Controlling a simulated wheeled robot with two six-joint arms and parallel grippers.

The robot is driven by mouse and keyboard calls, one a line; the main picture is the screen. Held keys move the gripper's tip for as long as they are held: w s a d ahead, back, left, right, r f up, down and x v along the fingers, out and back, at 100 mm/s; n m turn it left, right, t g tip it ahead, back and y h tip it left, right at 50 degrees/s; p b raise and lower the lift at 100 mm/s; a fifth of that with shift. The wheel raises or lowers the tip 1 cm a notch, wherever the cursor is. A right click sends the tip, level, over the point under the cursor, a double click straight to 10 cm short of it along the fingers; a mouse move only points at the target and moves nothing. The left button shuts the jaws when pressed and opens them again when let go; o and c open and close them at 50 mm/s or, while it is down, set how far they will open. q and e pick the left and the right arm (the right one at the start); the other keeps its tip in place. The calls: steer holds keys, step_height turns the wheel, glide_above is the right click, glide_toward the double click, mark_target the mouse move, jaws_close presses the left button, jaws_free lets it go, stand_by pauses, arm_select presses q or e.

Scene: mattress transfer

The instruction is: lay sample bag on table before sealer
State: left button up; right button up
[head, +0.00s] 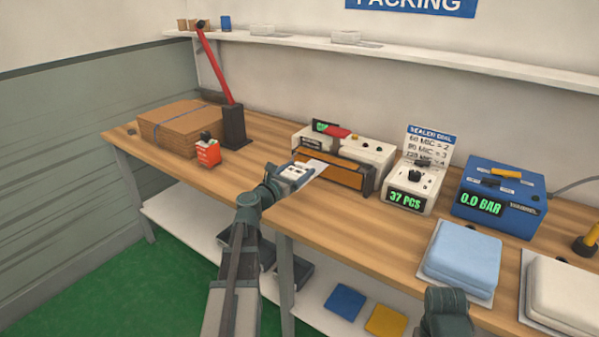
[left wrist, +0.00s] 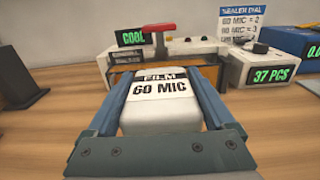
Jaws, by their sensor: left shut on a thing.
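A white sample bag (left wrist: 160,108) with a label reading "FILM 60 MIC" is held between the fingers of my left gripper (left wrist: 160,112). In the head view the left gripper (head: 296,172) is over the table (head: 300,220), just in front of the sealer (head: 331,174). The bag (head: 316,167) points towards the sealer's orange-brown front, and I cannot tell if it touches the table. The sealer (left wrist: 185,50) has a green "COOL" display. Only a dark part of my right arm shows at the bottom; its fingers are not seen.
A dial box (head: 414,187) reading "37 PCS" and a blue gauge unit (head: 500,195) stand right of the sealer. A red-handled tool (head: 233,127), cardboard stack (head: 180,125) and small orange box (head: 208,153) are left. A blue pad (head: 460,258) lies right. The table front-left is clear.

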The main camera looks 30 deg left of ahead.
arm_select(q)
steer(key=shift+f, duration=0.2)
step_height(320, 180, down, 9)
steer(key=b, duration=0.9)
steer(key=shift+r, duration=0.15)
steer(key=shift+f+b, duration=0.7)
steer(key=shift+b, duration=0.05)
steer(key=o, duration=1.2)
steer(key=s, duration=0.9)
steer(key=s+a, duration=0.1)
steer(key=s, duration=0.3)
steer(key=shift+s, duration=0.4)
